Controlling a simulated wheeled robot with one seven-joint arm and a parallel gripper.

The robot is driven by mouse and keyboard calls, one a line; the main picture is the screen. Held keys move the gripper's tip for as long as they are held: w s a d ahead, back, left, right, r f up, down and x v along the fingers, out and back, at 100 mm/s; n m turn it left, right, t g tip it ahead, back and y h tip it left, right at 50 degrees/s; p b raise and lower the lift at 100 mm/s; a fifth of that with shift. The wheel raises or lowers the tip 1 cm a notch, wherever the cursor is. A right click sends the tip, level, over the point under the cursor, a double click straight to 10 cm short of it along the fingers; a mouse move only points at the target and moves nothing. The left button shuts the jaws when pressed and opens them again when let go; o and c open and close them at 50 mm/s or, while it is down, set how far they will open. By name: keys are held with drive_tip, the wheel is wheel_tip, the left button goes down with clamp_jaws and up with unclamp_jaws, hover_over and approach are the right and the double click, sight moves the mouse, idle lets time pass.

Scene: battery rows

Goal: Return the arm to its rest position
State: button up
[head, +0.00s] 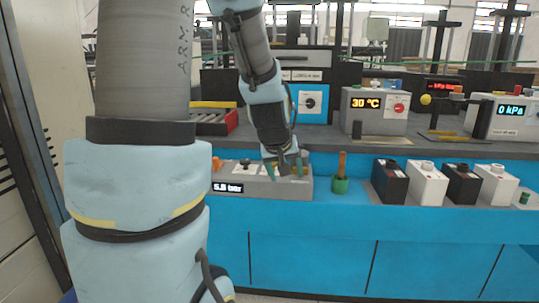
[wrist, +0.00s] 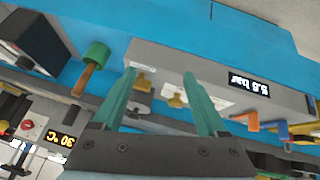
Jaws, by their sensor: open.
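My gripper (head: 285,168) hangs over the grey unit with the "5.8 bar" display (head: 255,183) on the blue bench. In the wrist view its two green fingers (wrist: 163,88) are spread apart with nothing held between them. The same unit (wrist: 178,62) lies beyond the fingertips, with a brass knob (wrist: 177,100) visible between the fingers. My arm (head: 262,85) reaches down from the top of the head view, bent over the bench.
A green cup with a brown handle (head: 340,185) stands right of the unit. Black and white battery blocks (head: 428,183) stand in a row farther right. A "30 °C" box (head: 374,112) and a kPa box (head: 500,117) sit on the shelf behind.

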drive_tip(key=s+a+f+m+g+y, duration=0.15)
drive_tip(key=s+a+f+g, duration=0.3)
drive_tip(key=s+a, duration=0.65)
wheel_tip(320, 180, down, 11)
drive_tip(key=s+b, duration=0.3)
drive_tip(key=b, duration=0.7)
wheel_tip(320, 180, up, 24)
drive_tip(key=p, duration=2.4)
drive_tip(key=shift+w+r, duration=0.2)
drive_tip(key=shift+r, duration=0.05)
drive_tip(key=shift+g+y, duration=0.25)
drive_tip(key=shift+c, duration=0.2)
